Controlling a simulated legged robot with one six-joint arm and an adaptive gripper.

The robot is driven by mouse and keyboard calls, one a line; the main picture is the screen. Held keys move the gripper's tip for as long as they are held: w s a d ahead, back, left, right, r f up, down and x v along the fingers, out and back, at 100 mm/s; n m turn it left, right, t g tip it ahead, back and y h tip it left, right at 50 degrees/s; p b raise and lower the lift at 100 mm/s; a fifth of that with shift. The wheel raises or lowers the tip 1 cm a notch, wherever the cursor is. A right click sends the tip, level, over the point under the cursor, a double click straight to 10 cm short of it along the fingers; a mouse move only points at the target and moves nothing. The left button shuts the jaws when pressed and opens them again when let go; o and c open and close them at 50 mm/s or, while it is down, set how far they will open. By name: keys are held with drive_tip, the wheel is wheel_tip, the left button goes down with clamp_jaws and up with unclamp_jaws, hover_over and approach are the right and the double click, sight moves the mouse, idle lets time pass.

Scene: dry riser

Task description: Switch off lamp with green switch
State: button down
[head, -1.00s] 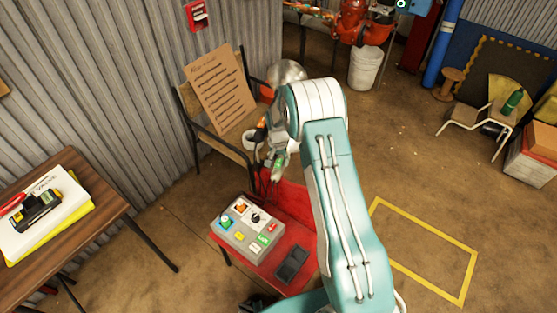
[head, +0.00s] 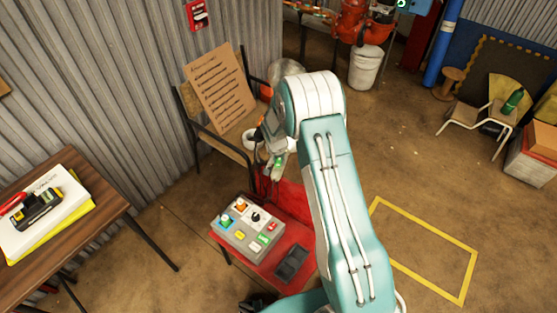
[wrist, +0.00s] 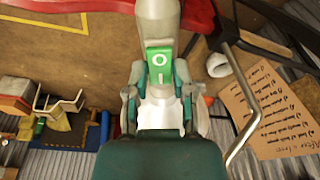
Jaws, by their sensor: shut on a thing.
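In the wrist view a grey cylindrical body carries a green rocker switch (wrist: 158,64) marked O and I. My gripper (wrist: 160,92) has a finger on each side of this grey switch body (wrist: 158,18) and is shut on it, just below the green rocker. In the head view my gripper (head: 274,172) hangs above the back of the red bench, with a small green patch showing at it. I cannot tell whether the lamp is lit. The rest of the lamp is mostly hidden by my arm.
A grey control box (head: 247,230) with coloured buttons stands on the red bench (head: 300,235), beside a dark tray (head: 292,263). A chair (head: 228,148) holding a cardboard sign (head: 218,88) stands behind. A wooden table (head: 100,205) is left. Open floor (head: 410,190) lies right.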

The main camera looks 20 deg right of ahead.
sight(276, 171)
drive_tip(key=shift+c, duration=2.4)
unclamp_jaws()
drive_tip(key=shift+f, duration=0.1)
wheel_tip(276, 171, up, 12)
drive_tip(key=s+a, duration=0.1)
drive_tip(key=shift+s+a, duration=0.2)
drive_tip(key=shift+s, duration=0.2)
